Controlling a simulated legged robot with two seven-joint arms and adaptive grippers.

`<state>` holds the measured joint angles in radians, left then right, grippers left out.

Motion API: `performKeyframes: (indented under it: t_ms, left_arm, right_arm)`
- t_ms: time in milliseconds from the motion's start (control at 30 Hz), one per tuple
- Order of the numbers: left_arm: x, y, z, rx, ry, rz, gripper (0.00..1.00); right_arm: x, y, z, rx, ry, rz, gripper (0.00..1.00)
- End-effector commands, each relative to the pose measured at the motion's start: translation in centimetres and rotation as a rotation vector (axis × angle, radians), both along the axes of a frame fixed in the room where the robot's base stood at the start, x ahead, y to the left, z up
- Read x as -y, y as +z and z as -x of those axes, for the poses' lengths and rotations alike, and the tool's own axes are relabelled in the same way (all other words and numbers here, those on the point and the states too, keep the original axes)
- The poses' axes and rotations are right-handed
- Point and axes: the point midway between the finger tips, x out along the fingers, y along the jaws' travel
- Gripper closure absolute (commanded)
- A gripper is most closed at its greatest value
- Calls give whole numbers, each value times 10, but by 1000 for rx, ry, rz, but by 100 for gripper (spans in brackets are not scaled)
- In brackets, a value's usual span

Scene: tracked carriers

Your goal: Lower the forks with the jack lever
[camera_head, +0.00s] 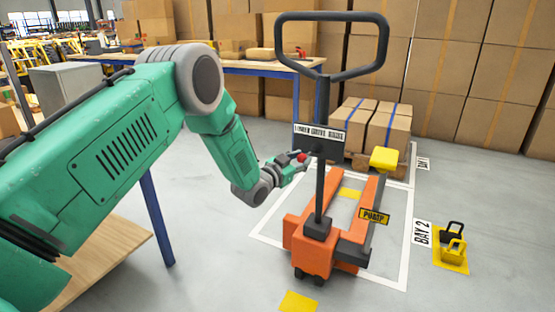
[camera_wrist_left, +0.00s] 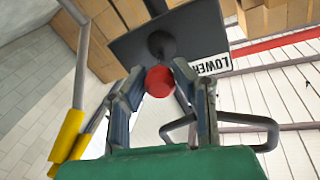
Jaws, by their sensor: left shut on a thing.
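The orange pallet jack (camera_head: 309,247) stands on the floor with its two forks (camera_head: 367,207) pointing away from me. Its black handle (camera_head: 322,95) rises upright to a loop. A dark plate on the handle carries a white label (camera_head: 319,133); "LOWER" is readable on the label (camera_wrist_left: 212,65) in the wrist view. The jack lever ends in a red knob (camera_head: 302,157), which is also central in the wrist view (camera_wrist_left: 159,81). My left gripper (camera_head: 297,159) is shut on this knob, a finger on each side. My right gripper is out of view.
Boxes on a pallet (camera_head: 388,132) stand beyond the forks. Yellow and black blocks (camera_head: 453,249) lie right, by the BAY 2 label (camera_head: 422,232). A blue-framed table (camera_head: 265,67) stands behind.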

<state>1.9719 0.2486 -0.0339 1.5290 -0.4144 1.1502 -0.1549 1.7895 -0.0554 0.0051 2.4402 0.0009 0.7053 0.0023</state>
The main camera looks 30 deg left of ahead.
Motion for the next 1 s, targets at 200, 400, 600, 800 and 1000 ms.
performKeyframes:
  t_ms: [200,400,600,800,1000]
  left_arm:
    - [23,0,-5,0,-26,1,100]
    - [30,-1,-5,0,-27,1,100]
    - [35,-1,-6,-1,-30,-1,100]
    - [37,-1,-6,-1,-34,-2,100]
    - [38,0,-6,0,-34,-1,57]
  right_arm:
    - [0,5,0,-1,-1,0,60]
    - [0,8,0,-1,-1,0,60]
    - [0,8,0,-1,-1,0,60]
    - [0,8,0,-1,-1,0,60]
    - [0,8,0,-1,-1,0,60]
